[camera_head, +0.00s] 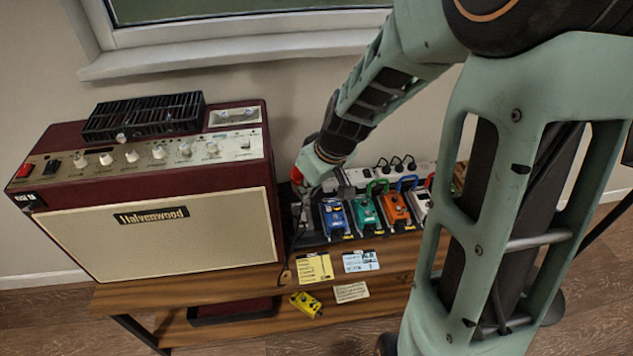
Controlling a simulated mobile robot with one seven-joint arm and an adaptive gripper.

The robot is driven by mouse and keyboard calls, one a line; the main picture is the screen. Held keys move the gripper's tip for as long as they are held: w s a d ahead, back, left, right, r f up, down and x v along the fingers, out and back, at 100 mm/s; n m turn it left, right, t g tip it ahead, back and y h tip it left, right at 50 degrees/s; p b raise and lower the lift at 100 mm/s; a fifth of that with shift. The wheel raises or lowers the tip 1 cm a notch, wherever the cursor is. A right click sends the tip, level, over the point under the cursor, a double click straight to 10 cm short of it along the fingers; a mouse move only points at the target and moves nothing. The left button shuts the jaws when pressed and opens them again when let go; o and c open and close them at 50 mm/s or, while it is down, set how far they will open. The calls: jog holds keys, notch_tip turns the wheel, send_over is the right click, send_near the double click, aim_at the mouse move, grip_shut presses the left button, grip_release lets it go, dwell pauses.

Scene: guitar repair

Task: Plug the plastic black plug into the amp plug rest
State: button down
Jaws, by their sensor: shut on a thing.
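My gripper (303,205) is at the right side of the amp, low over the left end of the pedal row. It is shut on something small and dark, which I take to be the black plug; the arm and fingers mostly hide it. A thin dark cable (286,268) hangs below the gripper toward the bench front. The dark red amp (155,232) with a cream front stands to the left of the gripper. Its sloped top panel (130,160) has knobs, switches and a small dark spot near the right end. I cannot tell which part is the plug rest.
Several coloured pedals (366,214) stand in a row right of the gripper, with a white power strip (385,172) behind. A black vented box (143,115) sits on the amp. A window sill is behind.

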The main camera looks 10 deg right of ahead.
jog(key=s+a+f+n+g+y+b, duration=0.15)
jog(key=a+f+n+b, duration=0.25)
jog(key=f+b, duration=0.55)
jog(key=s+a+f+n+g+y+b, duration=0.1)
jog(key=s+a+f+n+b, duration=0.15)
jog(key=f+n+b, duration=0.5)
jog(key=m+b, duration=0.3)
jog(key=b, duration=0.1)
send_over(283, 275)
jog(key=d, duration=0.1)
jog(key=shift+s+d+f, duration=0.1)
jog(key=shift+s+f, duration=0.05)
jog(key=shift+f, duration=2)
jog(key=shift+s+d+f, duration=0.1)
jog(key=shift+f, duration=2.05)
jog(key=shift+f+b, duration=0.5)
jog(key=shift+b, duration=0.2)
jog(key=shift+f+b, duration=1.15)
jog(key=shift+b, duration=0.3)
jog(key=c, duration=1.5)
grip_release()
jog(key=shift+h, duration=0.25)
jog(key=shift+c, duration=0.2)
jog(key=shift+r, duration=0.15)
notch_tip(283, 275, up, 8)
jog(key=p, duration=0.5)
jog(key=shift+p, duration=0.3)
